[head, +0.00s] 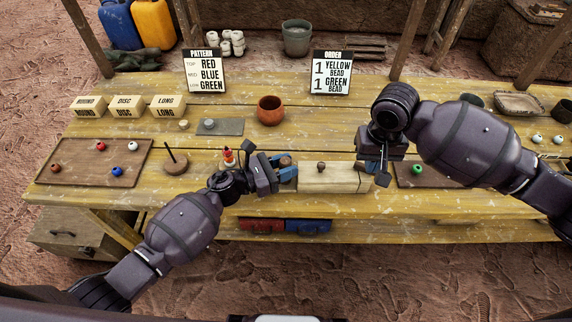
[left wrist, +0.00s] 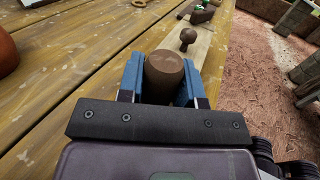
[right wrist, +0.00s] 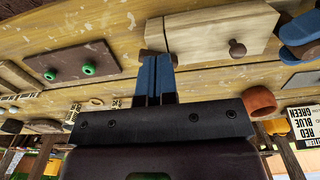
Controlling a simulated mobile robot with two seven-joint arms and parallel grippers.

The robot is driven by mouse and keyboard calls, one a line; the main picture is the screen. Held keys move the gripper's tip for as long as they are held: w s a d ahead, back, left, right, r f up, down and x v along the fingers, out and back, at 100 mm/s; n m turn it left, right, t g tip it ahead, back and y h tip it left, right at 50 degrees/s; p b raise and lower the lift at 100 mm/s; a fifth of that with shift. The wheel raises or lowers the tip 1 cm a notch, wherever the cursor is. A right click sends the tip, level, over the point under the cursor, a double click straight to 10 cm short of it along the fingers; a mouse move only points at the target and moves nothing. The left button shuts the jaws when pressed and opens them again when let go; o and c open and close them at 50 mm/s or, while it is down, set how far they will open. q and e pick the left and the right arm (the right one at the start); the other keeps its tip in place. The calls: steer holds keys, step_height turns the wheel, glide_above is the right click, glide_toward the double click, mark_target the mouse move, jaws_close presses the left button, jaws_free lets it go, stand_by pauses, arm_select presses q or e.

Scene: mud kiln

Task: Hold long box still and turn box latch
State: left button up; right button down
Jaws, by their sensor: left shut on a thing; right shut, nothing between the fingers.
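The long box (head: 330,180) is pale wood and lies near the table's front edge, with a small dark knob (head: 321,167) on its lid. My left gripper (head: 288,172) is shut on the brown round end piece at the box's left end; the left wrist view shows this end piece (left wrist: 165,75) between the blue fingers. My right gripper (head: 378,174) is shut and empty at the box's right end. In the right wrist view its fingertips (right wrist: 156,62) are close to a brown piece at that end, probably the latch (right wrist: 153,34); I cannot tell whether they touch.
A brown board (head: 430,176) with a green bead lies right of the box, partly behind my right arm. A bead tray (head: 90,170) and a peg stand (head: 176,167) are on the left. An orange pot (head: 270,110) stands behind. Red and blue bins (head: 305,226) sit below the tabletop.

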mark_target(370, 182)
steer(key=shift+f, duration=3)
steer(key=shift+w+d, duration=0.15)
steer(key=shift+w, duration=0.45)
steer(key=shift+d, duration=0.8)
steer(key=shift+s, duration=0.15)
steer(key=shift+s+d+r, duration=0.1)
steer(key=shift+s, duration=0.15)
steer(key=shift+r, duration=2.9)
